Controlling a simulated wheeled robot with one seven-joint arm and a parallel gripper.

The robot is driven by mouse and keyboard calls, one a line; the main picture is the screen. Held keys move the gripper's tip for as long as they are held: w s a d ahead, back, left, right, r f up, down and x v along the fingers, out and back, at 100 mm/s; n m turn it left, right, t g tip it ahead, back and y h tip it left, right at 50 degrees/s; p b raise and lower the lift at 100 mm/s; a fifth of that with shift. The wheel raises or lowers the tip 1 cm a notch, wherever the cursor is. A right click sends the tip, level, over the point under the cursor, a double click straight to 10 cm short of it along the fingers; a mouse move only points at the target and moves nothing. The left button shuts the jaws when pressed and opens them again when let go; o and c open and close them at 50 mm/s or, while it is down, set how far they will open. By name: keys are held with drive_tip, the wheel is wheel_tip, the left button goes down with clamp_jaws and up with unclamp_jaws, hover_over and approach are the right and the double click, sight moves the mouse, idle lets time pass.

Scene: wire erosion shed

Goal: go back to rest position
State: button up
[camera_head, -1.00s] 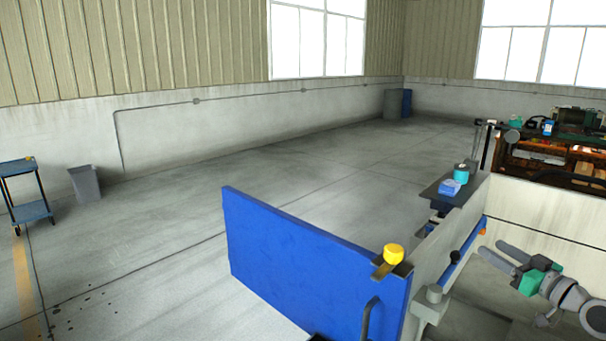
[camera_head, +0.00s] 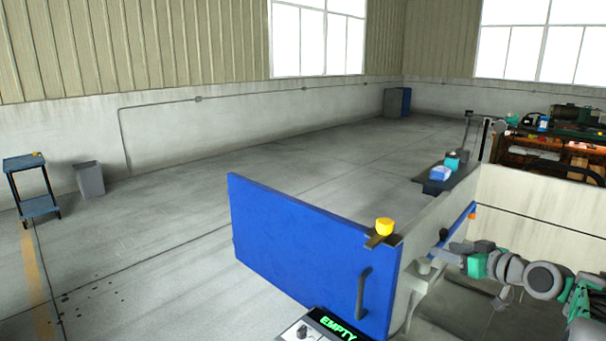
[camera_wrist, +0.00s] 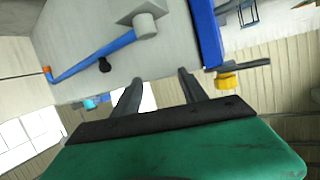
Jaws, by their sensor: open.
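My gripper (camera_head: 446,247) is at the lower right of the head view, pointing left toward the pale machine wall, on the side away from the open floor. In the wrist view my gripper (camera_wrist: 157,84) shows two dark fingers spread apart with nothing between them. Its green body fills the bottom of that view. My grey and green arm extends to the right edge of the head view. I cannot tell the exact gap between the fingertips and the wall.
A blue door panel (camera_head: 300,255) with a dark handle stands beside the machine wall (camera_head: 535,215). A yellow knob (camera_head: 384,226) sits at its top corner. A display reading EMPTY (camera_head: 338,329) is below. A blue trolley (camera_head: 38,207) and grey bin (camera_head: 90,180) stand left. The floor between is clear.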

drive_tip(key=s+a+f+m+g+h+b, duration=0.1)
drive_tip(key=s+a+f+g+b, duration=0.2)
drive_tip(key=a, duration=0.5)
drive_tip(key=s+a+f+g+h+b, duration=0.1)
drive_tip(key=s+a+f+g, duration=0.1)
drive_tip(key=s+a+f, duration=0.45)
drive_tip(key=s+a+f+m+g+h+b, duration=0.1)
drive_tip(key=s+a+f, duration=0.1)
drive_tip(key=s, duration=0.5)
drive_tip(key=s+a+f+g+h+b, duration=0.1)
drive_tip(key=s+a+f+g, duration=0.1)
drive_tip(key=s+f, duration=0.3)
drive_tip(key=s+a+f+m+g+h+b, duration=0.1)
drive_tip(key=s+a+f+g, duration=0.1)
drive_tip(key=s, duration=0.7)
drive_tip(key=shift+a+f+m+h, duration=0.3)
drive_tip(key=shift+a+f+h, duration=0.1)
drive_tip(key=shift+a+f, duration=0.5)
